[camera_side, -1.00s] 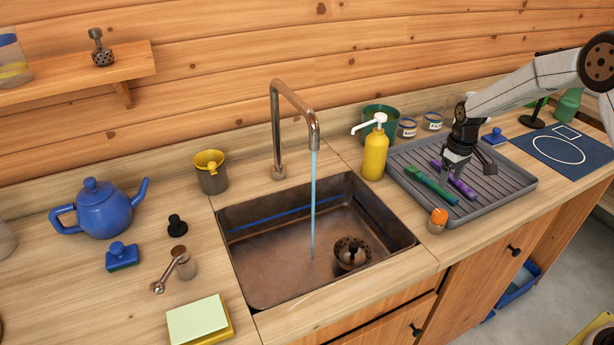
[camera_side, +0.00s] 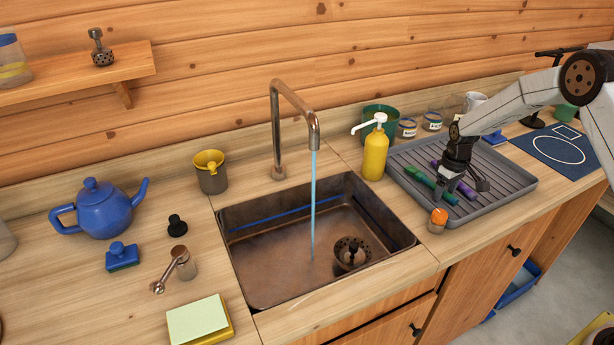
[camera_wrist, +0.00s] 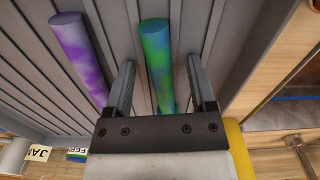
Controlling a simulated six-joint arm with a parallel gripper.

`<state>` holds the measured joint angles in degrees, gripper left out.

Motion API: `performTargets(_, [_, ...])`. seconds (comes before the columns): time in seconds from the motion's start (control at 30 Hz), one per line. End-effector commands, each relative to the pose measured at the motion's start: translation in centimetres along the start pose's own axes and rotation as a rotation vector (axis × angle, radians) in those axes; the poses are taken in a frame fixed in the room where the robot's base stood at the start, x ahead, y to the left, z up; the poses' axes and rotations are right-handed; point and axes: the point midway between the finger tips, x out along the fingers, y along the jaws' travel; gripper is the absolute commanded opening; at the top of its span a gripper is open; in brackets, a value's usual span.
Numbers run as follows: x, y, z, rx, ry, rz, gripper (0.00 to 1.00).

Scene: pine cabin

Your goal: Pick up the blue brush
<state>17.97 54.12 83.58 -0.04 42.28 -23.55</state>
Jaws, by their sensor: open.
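A blue-handled block with a green underside, like a scrub brush (camera_side: 122,257), sits on the counter left of the sink. A similar small blue block (camera_side: 494,138) lies behind the tray's far right side. My gripper (camera_side: 459,188) is over the ridged grey tray (camera_side: 512,180), far from the left block. In the wrist view my gripper (camera_wrist: 160,66) is open, its fingers on either side of a mottled green-blue stick (camera_wrist: 156,50). The stick looks green (camera_side: 418,175) in the side view. I cannot tell whether the fingers touch it.
A purple stick (camera_wrist: 78,50) lies beside the green-blue one. The sink (camera_side: 280,250) with running water is to the left.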

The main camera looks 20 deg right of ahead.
Motion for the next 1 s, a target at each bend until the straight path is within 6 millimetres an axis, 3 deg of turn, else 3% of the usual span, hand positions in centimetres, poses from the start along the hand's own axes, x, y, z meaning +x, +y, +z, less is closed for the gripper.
performTargets(0.07, [0.0,0.0,0.0,0.0,0.0,0.0,0.72])
performTargets(0.3, [0.0,0.0,0.0,0.0,0.0,0.0,0.0])
performTargets(0.73, [-0.2,0.0,0.0,0.0,0.001,0.0,0.0])
performTargets(1.0, [-2.0,0.0,-0.1,0.0,0.002,0.0,0.0])
